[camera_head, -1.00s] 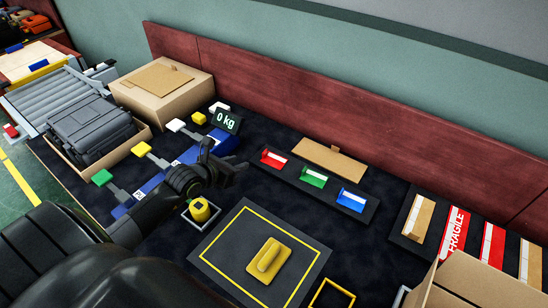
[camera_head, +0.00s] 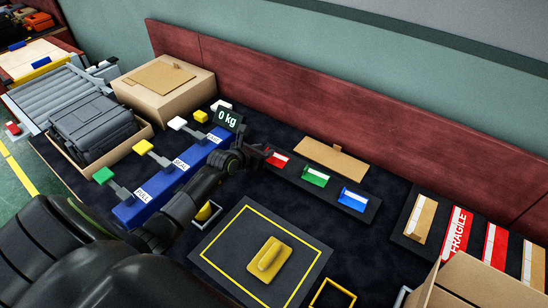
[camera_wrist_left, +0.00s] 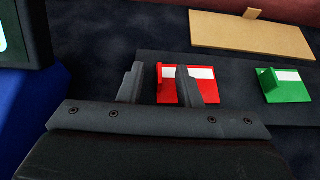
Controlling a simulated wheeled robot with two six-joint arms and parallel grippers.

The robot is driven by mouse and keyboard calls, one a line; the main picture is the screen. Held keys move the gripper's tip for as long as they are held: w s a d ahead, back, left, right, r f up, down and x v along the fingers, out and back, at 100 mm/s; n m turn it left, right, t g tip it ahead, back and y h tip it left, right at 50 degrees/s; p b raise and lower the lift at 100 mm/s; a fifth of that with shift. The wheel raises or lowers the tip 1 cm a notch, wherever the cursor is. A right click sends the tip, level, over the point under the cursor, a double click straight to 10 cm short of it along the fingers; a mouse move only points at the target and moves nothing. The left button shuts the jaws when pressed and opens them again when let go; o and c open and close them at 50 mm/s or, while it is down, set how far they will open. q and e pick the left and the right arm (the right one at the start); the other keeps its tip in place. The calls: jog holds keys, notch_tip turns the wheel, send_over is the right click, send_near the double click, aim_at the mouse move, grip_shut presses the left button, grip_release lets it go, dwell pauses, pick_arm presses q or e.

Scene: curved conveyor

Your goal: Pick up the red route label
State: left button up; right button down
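The red route label (camera_head: 276,159) lies at the left end of a dark strip, with a raised red tab and a white band. It also shows in the left wrist view (camera_wrist_left: 187,86). My left gripper (camera_head: 262,152) is just left of the red label in the head view. In the left wrist view its two fingers (camera_wrist_left: 170,85) are apart, the left one beside the label's tab and the right one in front of the label's middle. Nothing is visibly held; contact cannot be told. My right gripper is not in view.
A green label (camera_head: 315,177) and a blue label (camera_head: 353,199) share the dark strip (camera_head: 294,178). A cardboard piece (camera_head: 331,159) lies behind. The 0 kg display (camera_head: 228,118) and blue block (camera_head: 172,178) stand to the left.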

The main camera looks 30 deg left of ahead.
pick_arm(q)
jog(key=shift+w+f, duration=0.25)
jog(key=shift+w, duration=0.2)
jog(key=shift+c, duration=0.4)
grip_shut()
